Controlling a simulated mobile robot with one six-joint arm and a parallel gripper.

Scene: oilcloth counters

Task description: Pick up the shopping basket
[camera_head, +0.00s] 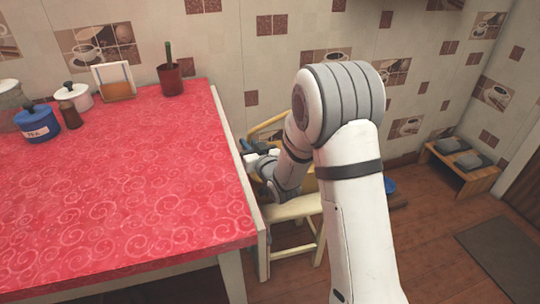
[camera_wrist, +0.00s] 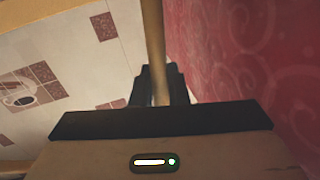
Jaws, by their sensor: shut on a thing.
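My gripper (camera_wrist: 163,72) is shut on a thin tan bar (camera_wrist: 155,45), which runs up between its dark fingers in the wrist view. I cannot tell from the picture whether this bar is the shopping basket's handle. In the head view my gripper (camera_head: 250,152) is low beside the right edge of the red-topped table, near a pale yellow chair (camera_head: 292,208). My arm covers much of the chair. No basket body shows clearly in either view.
The red patterned table (camera_head: 150,190) fills the left and stands close to my gripper. A blue canister (camera_head: 37,125) and a potted cactus (camera_head: 170,80) stand at its back. A blue object (camera_head: 390,185) is on the floor. A low bench (camera_head: 462,170) stands at the right.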

